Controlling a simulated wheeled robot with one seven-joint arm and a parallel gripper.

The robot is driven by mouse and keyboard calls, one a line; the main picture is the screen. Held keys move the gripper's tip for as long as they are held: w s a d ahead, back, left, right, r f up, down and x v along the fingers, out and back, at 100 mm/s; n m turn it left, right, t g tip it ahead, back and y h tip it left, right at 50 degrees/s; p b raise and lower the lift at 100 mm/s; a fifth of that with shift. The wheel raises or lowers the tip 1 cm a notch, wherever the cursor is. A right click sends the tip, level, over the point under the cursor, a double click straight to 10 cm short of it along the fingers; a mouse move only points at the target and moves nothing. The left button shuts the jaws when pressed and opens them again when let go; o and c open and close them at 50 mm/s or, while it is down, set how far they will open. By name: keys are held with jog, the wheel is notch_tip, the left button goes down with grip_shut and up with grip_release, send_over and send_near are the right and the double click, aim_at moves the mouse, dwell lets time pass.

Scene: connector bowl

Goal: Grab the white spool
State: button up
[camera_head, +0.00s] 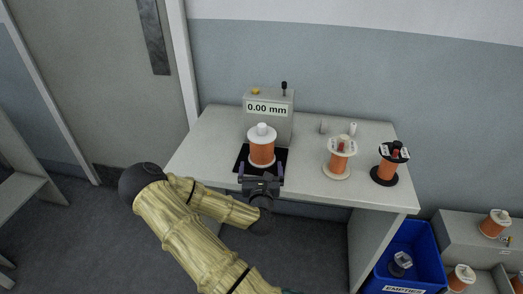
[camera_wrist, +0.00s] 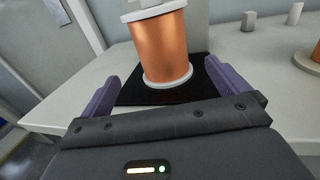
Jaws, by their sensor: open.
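The white spool (camera_head: 262,147), with white flanges and copper-coloured wire, stands upright on a black pad (camera_head: 281,168) in front of a grey gauge box. My gripper (camera_head: 261,172) is open at the near side of the spool, with its purple fingers pointing at it. In the wrist view the white spool (camera_wrist: 160,45) stands ahead of and between the two fingertips of my gripper (camera_wrist: 159,82), apart from both. The top of the spool is cut off in the wrist view.
The gauge box (camera_head: 268,112) reads 0.00 mm. A cream-flanged spool (camera_head: 339,158) and a black-flanged spool (camera_head: 388,163) stand to the right on the table (camera_head: 215,140). A blue bin (camera_head: 425,262) marked EMPTIES stands on the floor at right. The table's left part is clear.

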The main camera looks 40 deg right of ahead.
aim_at(261, 158)
jog(key=shift+x, duration=2.65)
jog(key=shift+d, duration=0.1)
jog(key=shift+p+x, duration=0.45)
jog(key=shift+x, duration=2.05)
jog(key=shift+s+d, duration=0.1)
jog(key=shift+d, duration=0.05)
jog(key=c, duration=1.6)
jog(key=shift+r, duration=0.1)
jog(key=shift+c, duration=0.9)
jog(key=shift+r, duration=0.15)
